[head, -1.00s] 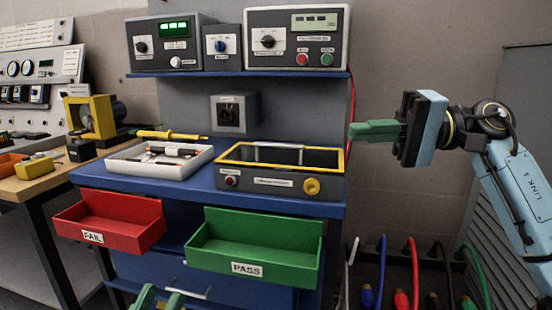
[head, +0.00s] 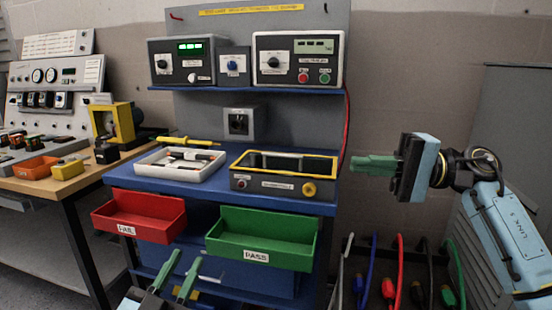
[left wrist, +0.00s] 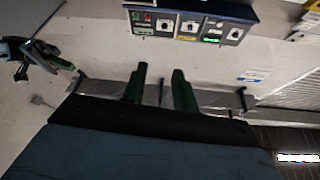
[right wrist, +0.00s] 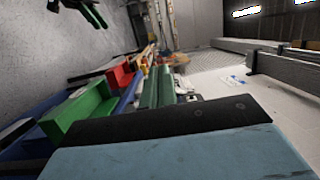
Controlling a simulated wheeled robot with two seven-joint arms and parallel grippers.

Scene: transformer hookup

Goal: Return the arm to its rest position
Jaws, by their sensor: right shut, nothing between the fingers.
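My right gripper (head: 375,163) is to the right of the bench in the head view, raised in front of the wall. Its green fingers are together with nothing between them; they also show closed in the right wrist view (right wrist: 158,88). My left gripper (head: 178,274) is low in front of the bench, below the red FAIL bin (head: 140,232). Its two green fingers are apart and empty, also in the left wrist view (left wrist: 161,88).
The blue bench (head: 205,187) carries a white tray (head: 150,178) and a yellow-rimmed test box (head: 245,184). The green PASS bin (head: 285,254) hangs in front. Coloured cables (head: 399,275) hang at lower right, below my right gripper. A wooden table (head: 50,186) stands at left.

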